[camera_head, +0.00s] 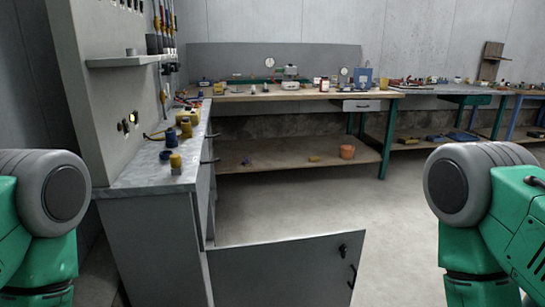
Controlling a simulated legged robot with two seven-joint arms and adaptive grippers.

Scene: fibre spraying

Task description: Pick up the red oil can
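No object can be clearly made out as a red oil can. A small red-and-white container (324,85) stands upright on the far workbench (235,97), too small to identify. Green and grey links of my arms show at the left and right edges. Neither gripper is in view, so whether they are open or hold anything is hidden.
A grey cabinet (150,187) at left carries yellow and blue spools (175,163). Its open door (285,268) juts across the front floor. Another bench (460,90) stands right. Floor (395,215) beyond the door is clear.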

